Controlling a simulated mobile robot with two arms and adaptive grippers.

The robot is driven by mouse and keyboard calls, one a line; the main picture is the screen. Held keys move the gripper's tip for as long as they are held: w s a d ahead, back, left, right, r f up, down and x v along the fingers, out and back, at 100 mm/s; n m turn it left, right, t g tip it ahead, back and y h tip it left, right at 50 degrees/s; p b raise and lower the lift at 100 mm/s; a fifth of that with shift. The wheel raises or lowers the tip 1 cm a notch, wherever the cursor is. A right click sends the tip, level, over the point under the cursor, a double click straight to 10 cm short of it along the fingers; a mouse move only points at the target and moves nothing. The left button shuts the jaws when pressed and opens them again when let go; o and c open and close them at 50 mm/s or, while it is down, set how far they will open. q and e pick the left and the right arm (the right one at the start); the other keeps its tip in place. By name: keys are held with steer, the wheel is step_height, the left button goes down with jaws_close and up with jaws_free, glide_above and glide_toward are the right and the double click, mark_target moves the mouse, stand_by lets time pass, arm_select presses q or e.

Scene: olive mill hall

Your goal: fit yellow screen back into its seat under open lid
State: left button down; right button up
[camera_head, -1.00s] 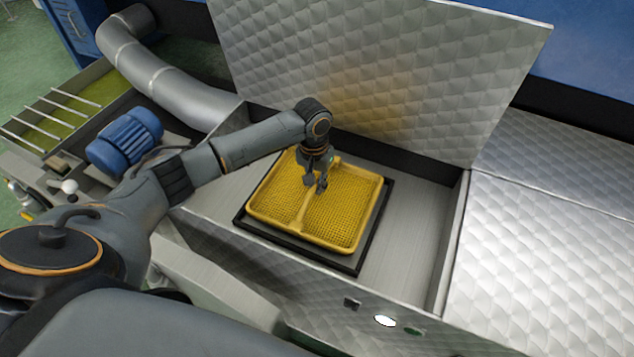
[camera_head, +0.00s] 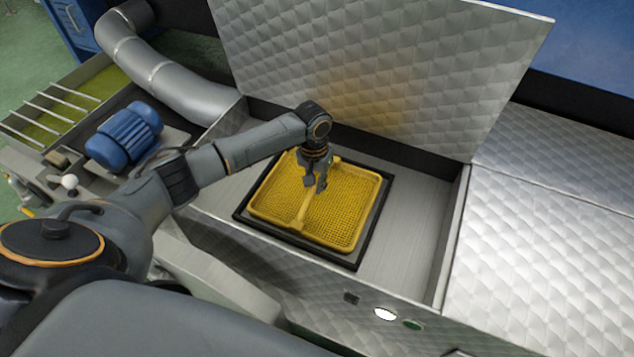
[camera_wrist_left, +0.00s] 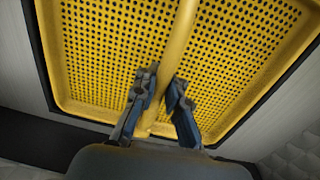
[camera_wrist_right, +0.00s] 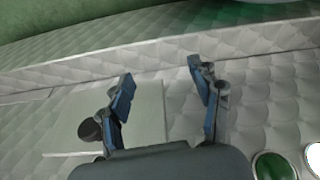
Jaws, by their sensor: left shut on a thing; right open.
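The yellow screen (camera_head: 345,205) is a perforated tray with a raised rim and a bar across its middle. It lies over the black-framed seat (camera_head: 366,240) in the open bay, under the raised quilted-metal lid (camera_head: 380,70). I cannot tell whether it is fully down in the frame. My left gripper (camera_head: 314,188) is shut on the screen's middle bar; the bar runs between its fingers in the left wrist view (camera_wrist_left: 158,100). My right gripper (camera_wrist_right: 165,85) is open and empty in the right wrist view, facing quilted metal. It is outside the head view.
A blue motor (camera_head: 125,137) and a large grey pipe (camera_head: 170,75) stand left of the bay. A closed quilted panel (camera_head: 550,255) lies to the right. The bay floor right of the seat is clear. Buttons, one green (camera_head: 412,324), sit on the front face.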

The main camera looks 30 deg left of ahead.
arm_select(q)
steer(key=c, duration=1.3)
jaws_free()
step_height(320, 180, up, 12)
steer(key=shift+a, duration=0.3)
